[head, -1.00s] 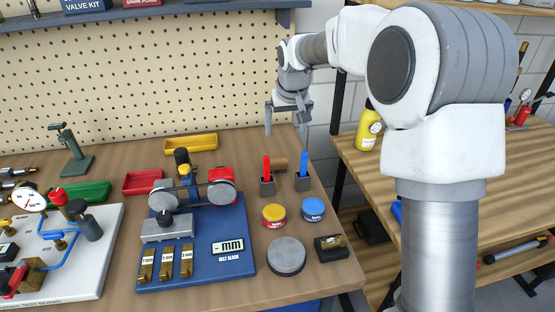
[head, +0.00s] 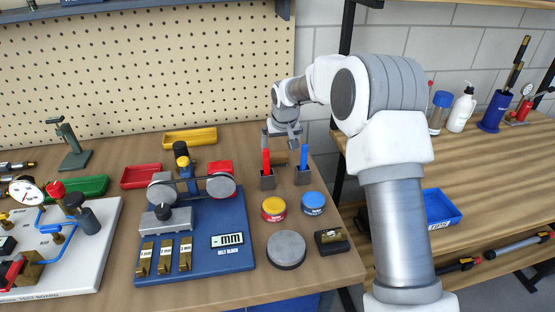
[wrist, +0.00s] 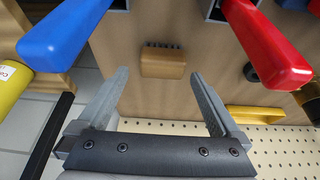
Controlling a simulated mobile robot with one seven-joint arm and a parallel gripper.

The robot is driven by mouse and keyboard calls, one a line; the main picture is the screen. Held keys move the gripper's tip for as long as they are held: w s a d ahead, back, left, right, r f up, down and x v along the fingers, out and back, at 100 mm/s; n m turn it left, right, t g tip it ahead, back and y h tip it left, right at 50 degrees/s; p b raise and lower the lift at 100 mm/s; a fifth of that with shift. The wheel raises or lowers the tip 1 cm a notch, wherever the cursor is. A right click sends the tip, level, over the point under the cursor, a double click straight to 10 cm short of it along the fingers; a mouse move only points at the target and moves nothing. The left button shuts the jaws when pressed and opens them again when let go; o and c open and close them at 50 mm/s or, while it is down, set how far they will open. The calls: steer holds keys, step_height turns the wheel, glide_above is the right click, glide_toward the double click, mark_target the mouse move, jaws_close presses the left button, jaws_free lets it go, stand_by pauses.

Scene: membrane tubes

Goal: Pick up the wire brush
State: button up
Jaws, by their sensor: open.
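The wire brush (wrist: 163,62) shows in the wrist view as a brown wooden block with a row of dark bristles along its far edge. It lies on the bench ahead of my gripper (wrist: 159,74), centred between the two fingers, with nothing gripped. In the head view the brush (head: 280,160) is a small brown shape, partly hidden behind the red-handled tool. My gripper (head: 284,142) is open above it at the bench's back right, fingers pointing down.
A red handle (head: 266,160) and a blue handle (head: 304,156) stand upright in small holders just in front of the brush, one to each side. A yellow tray (head: 190,137) lies to the left by the pegboard. Red and blue tins (head: 313,203) stand nearer.

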mark_target(278, 153)
steer(key=x, duration=0.4)
steer(key=shift+w+a+f, duration=0.1)
steer(key=shift+a+f, duration=0.1)
steer(key=shift+f, duration=0.05)
steer(key=c, duration=1.3)
steer(key=shift+o, duration=0.2)
steer(key=shift+r, duration=0.1)
step_height(278, 153, up, 10)
steer(key=shift+f+p, duration=0.1)
steer(key=shift+p, duration=0.35)
